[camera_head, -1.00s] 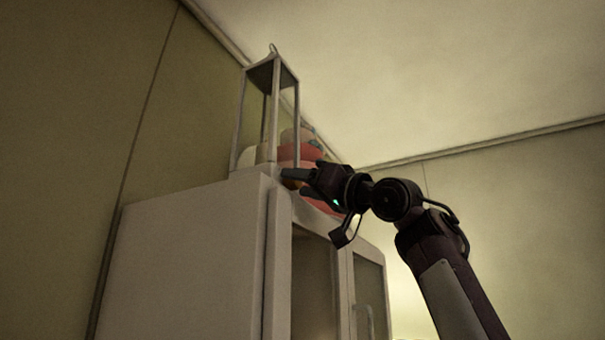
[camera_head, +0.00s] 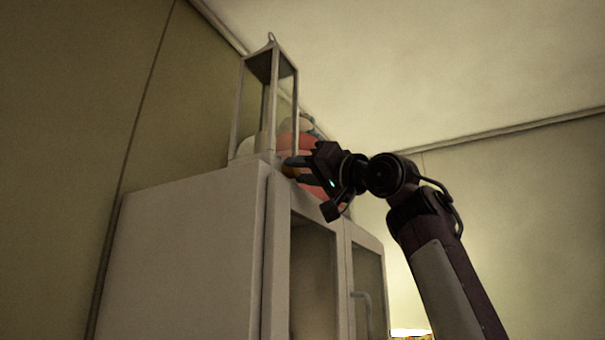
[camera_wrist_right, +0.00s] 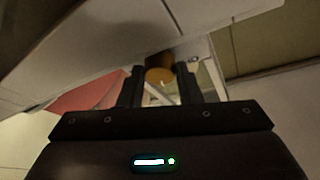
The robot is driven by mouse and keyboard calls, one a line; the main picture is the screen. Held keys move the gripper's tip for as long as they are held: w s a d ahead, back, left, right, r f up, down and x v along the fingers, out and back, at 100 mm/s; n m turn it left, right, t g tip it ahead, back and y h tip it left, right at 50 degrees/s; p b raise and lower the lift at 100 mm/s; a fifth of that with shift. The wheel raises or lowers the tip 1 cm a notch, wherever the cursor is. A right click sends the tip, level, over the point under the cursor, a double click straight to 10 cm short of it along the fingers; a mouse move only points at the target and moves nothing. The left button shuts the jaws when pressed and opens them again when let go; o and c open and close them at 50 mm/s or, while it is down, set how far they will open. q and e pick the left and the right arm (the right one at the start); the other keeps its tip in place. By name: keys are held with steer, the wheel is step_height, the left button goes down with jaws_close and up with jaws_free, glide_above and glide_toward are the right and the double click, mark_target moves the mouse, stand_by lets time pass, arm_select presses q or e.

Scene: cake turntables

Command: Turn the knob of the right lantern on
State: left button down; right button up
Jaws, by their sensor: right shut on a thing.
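A tall white lantern (camera_head: 237,112) with open sides and a ring on top stands upright on the white cabinet. Its brass-coloured knob (camera_head: 290,171) sticks out low on the side facing my right gripper (camera_head: 297,171). My right gripper is shut on this knob, one finger on each side of it. The right wrist view shows the round knob (camera_wrist_right: 160,73) between the two fingertips (camera_wrist_right: 160,82). The inside of the lantern is partly hidden behind its frame. My left gripper is out of view.
The white cabinet (camera_head: 190,240) has glass doors and a handle (camera_head: 363,312) below my right arm. Pink and reddish rounded things (camera_head: 310,150) are on top, just behind my gripper. A wall rises at the left. The room to the right is open.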

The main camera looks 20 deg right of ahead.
steer(key=o, duration=1)
